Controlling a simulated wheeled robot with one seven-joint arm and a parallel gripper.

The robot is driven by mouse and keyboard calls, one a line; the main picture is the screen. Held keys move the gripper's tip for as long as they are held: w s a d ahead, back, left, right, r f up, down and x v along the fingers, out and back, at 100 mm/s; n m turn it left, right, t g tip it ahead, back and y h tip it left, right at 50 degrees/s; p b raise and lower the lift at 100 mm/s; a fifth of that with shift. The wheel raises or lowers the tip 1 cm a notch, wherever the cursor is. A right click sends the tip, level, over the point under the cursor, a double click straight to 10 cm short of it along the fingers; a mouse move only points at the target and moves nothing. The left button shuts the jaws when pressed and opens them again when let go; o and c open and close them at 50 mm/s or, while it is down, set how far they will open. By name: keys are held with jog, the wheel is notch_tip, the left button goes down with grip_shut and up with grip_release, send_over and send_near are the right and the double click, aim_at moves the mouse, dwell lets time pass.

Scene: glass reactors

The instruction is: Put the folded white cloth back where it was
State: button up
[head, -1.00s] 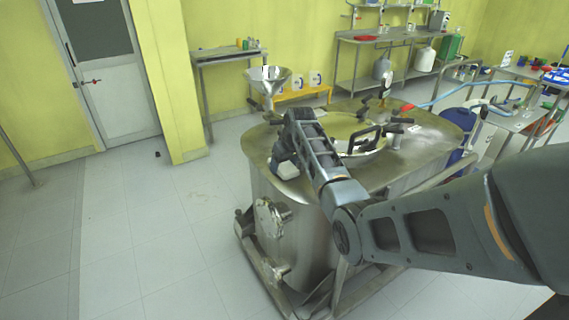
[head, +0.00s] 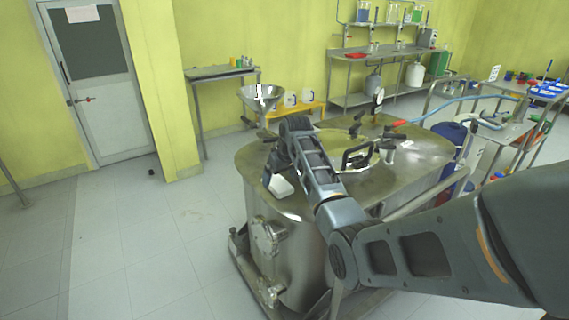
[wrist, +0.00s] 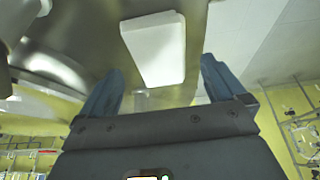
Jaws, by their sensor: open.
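The folded white cloth (head: 281,187) lies flat near the front left edge of the steel reactor's top (head: 257,158). In the wrist view the cloth (wrist: 155,48) is a white block on the metal, close to the edge with the floor beyond. My gripper (wrist: 163,82) is open, its two blue-grey fingers apart and nothing between them. The cloth lies beyond the fingertips, roughly centred on the gap and apart from them. In the head view my gripper is partly hidden by its own wrist, just above and behind the cloth.
A steel funnel (head: 261,97) stands at the reactor's back left. A black handle (head: 357,157) and valves rise from the lid right of my arm. A blue drum (head: 449,141) and trolley stand to the right.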

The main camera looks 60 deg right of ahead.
jog(key=v, duration=0.9)
